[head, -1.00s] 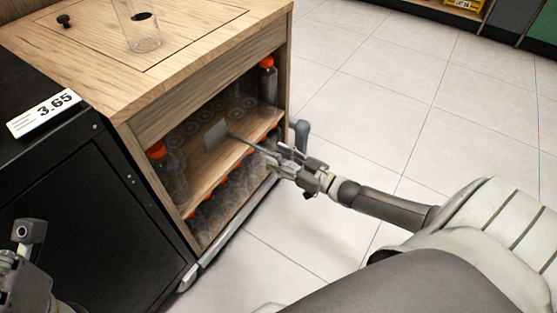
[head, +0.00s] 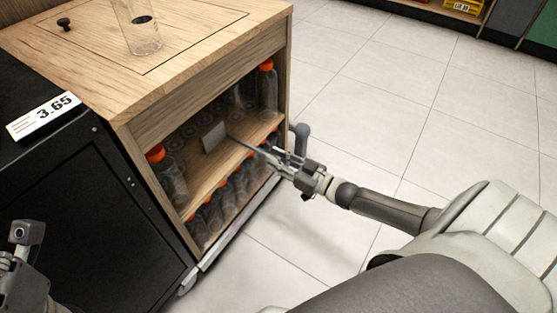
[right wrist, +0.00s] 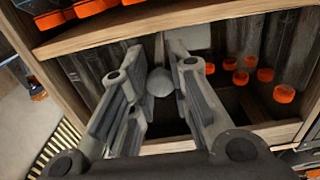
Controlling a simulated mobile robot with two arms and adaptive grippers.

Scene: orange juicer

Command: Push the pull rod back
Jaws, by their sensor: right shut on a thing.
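The pull rod (head: 245,146) is a thin grey rod with a flat grey plate (head: 214,137) at its inner end, on the upper shelf of the wooden cabinet. My right gripper (head: 277,160) is at the rod's outer end, at the cabinet's open front, and is shut on it. In the right wrist view, the rod's round grey knob (right wrist: 160,82) sits between the two fingers of my right gripper (right wrist: 155,95). My left gripper (head: 25,260) shows only partly at the lower left, away from the rod; its fingers are not clear.
The wooden cabinet (head: 215,90) holds several orange-capped bottles (head: 165,175) on its shelves, with a clear cup (head: 140,35) on top. A black cabinet (head: 85,215) with a price tag (head: 45,115) stands on the left. The tiled floor (head: 370,100) on the right is clear.

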